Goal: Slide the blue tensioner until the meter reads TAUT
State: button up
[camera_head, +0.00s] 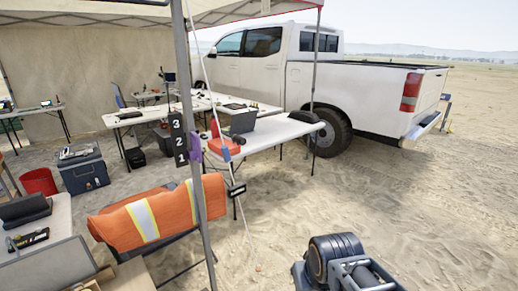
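A pale guy line (245,225) runs down from the canopy, past the metal pole, to a small orange spot (258,268) on the sand. A small blue piece (225,154) sits on the line, just right of the pole, and looks like the tensioner. Below it a small black box with a light strip (236,190) hangs at the line and may be the meter; its reading is too small to make out. Part of my arm shows at the bottom right, well apart from the line. My gripper's fingertips do not show.
The canopy pole (199,200) stands left of the line. A white table (285,127) with a laptop stands behind the line. Open sand (400,200) lies to the right, before a white truck (365,90).

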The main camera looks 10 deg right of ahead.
aim_at(225, 151)
jog(key=z, duration=0.25)
jog(key=i, duration=0.85)
jog(key=u, duration=0.9)
jog(key=i, duration=0.6)
jog(key=u, duration=0.7)
